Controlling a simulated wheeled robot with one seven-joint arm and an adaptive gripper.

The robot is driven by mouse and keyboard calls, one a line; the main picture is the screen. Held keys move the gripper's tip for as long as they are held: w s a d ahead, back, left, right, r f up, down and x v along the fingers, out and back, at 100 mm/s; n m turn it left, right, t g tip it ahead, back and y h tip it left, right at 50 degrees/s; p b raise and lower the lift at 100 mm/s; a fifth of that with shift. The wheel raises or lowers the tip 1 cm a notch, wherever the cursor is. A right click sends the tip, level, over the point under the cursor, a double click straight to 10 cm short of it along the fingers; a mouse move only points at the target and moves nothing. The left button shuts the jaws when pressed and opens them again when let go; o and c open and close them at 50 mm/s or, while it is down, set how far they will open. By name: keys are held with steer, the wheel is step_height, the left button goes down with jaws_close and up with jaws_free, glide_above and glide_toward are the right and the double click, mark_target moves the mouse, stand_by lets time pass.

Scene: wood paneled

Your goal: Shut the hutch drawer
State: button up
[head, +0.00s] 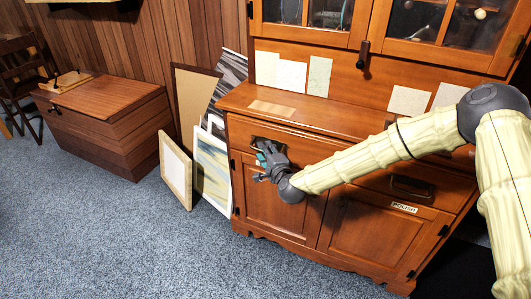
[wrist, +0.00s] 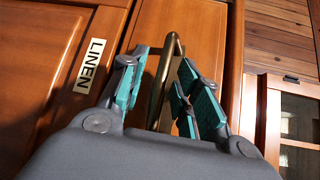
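The wooden hutch (head: 330,118) stands against the wall in the head view. Its lower part has a row of drawers above two doors. My gripper (head: 267,160) is at the left drawer's handle and hides much of that drawer front. In the wrist view a brass bar handle (wrist: 166,80) runs between the two teal-padded fingers of my gripper (wrist: 162,72). The fingers are apart, one on each side of the handle. Contact with the handle cannot be made out. How far the left drawer stands out cannot be told.
A LINEN label (wrist: 90,65) shows in the wrist view. The right drawer has a dark handle (head: 412,187), with a POLISH label (head: 404,208) below it. Leaning frames (head: 176,170) and a wooden chest (head: 105,120) stand left of the hutch. The blue carpet (head: 130,235) in front is clear.

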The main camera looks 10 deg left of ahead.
steer(key=shift+s, duration=0.15)
steer(key=v, duration=1.1)
steer(key=shift+s+d, duration=0.25)
steer(key=shift+d, duration=0.1)
steer(key=s+d+f+n+g, duration=0.3)
steer(key=s+f, duration=0.5)
steer(key=f, duration=0.4)
steer(key=s+d+f+n+g+h, duration=0.3)
steer(key=s+d+f+g, duration=0.1)
steer(key=s+d+f, duration=0.6)
steer(key=s+d+f+n+g+h, duration=0.2)
steer(key=s+d+f+n+g, duration=0.2)
steer(key=s+d+f, duration=0.65)
steer(key=s+d+r+n+g+h, duration=0.1)
steer(key=s+d+g+h, duration=0.1)
steer(key=s+d, duration=0.4)
steer(key=s+d+r+n+g+h, duration=0.15)
steer(key=s+d, duration=0.25)
steer(key=s, duration=0.5)
step_height(320, 180, up, 18)
steer(key=p, duration=1.9)
steer(key=shift+w+a, duration=0.3)
steer(key=shift+a, duration=0.1)
